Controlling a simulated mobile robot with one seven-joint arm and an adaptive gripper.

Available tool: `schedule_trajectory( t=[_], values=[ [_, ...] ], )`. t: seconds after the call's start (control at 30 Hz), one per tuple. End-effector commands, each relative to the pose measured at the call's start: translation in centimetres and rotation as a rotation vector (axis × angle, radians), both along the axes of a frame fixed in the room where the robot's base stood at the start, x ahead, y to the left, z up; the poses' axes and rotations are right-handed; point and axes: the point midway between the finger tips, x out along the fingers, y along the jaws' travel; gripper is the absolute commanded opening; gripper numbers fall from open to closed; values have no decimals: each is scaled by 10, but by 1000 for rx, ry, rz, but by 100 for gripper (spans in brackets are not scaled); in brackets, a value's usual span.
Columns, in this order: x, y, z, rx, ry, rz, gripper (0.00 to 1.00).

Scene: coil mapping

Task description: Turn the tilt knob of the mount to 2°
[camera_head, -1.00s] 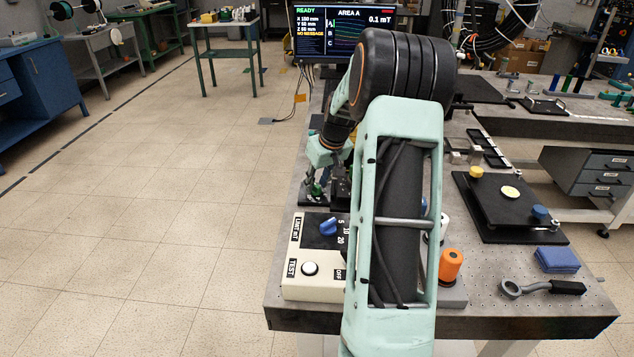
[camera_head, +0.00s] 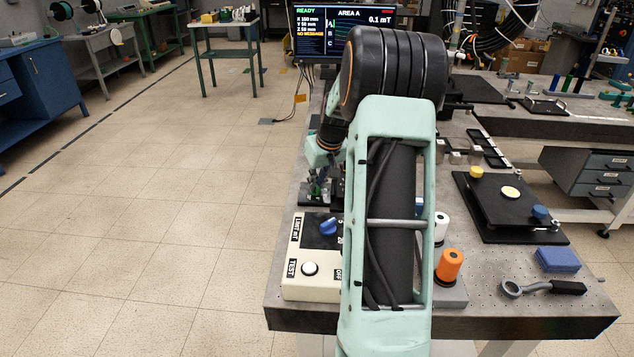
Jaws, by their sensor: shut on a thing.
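My gripper (camera_head: 317,186) is small and far off at the left edge of the bench, below my wrist. It points down at a small dark mount (camera_head: 337,194) and is shut on a knob there. My forearm hides much of the mount. The knob's marks and its angle are too small to read, and I cannot make out the knob's shape between the fingers.
A control box (camera_head: 310,284) with a blue dial and white button stands at the near left. An orange-capped cylinder (camera_head: 449,265), a black plate (camera_head: 505,225) with knobs, a blue block (camera_head: 557,259) and a wrench (camera_head: 540,288) lie to the right. A monitor (camera_head: 340,33) stands behind.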

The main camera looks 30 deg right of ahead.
Motion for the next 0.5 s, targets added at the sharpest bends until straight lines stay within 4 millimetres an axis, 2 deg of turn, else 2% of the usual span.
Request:
schedule_trajectory(
  t=[0.5],
  values=[
    [2, 5, 1, -3, 0, -423, 0]
  ],
)
